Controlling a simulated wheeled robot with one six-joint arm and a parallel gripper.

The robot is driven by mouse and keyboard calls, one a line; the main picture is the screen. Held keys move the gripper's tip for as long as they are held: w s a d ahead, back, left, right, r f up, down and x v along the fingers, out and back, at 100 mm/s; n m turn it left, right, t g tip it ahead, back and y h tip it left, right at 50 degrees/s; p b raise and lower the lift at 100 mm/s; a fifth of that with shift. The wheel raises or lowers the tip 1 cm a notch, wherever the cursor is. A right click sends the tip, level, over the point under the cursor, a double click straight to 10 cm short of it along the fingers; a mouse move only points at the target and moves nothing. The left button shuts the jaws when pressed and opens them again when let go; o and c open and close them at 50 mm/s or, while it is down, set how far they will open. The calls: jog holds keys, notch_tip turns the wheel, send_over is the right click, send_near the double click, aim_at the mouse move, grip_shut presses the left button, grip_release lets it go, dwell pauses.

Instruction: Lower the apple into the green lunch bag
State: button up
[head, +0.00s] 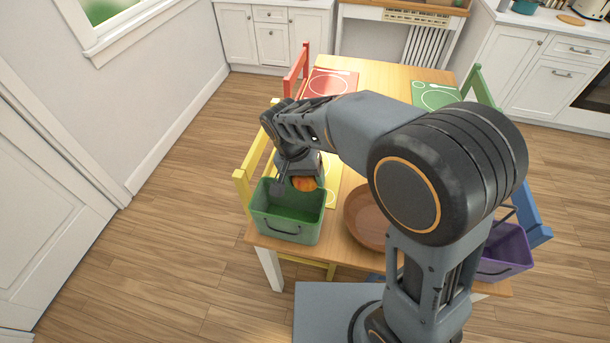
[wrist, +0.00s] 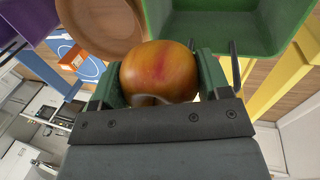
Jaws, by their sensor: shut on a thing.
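The apple (wrist: 158,72), orange-red, is held between the two fingers of my gripper (wrist: 160,80) in the wrist view. In the head view the apple (head: 305,184) shows just behind the green lunch bag, partly hidden by my gripper (head: 292,184). The green lunch bag (head: 285,228) stands open-topped at the table's near left corner, with a dark handle on its front. Its inside looks empty where it shows. In the wrist view the green lunch bag (wrist: 215,45) lies beyond the apple, to the upper right. The apple appears outside the bag's opening, by its far right rim.
A brown bowl (head: 366,217) stands right of the green bag. A purple bag (head: 505,254) is at the table's right. A yellow chair (head: 243,188) is close to the green bag's left. My arm hides much of the table (head: 376,72).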

jog(key=shift+f+b, duration=6.5)
jog(key=shift+f, duration=2.55)
jog(key=shift+f, duration=0.3)
jog(key=o, duration=1.1)
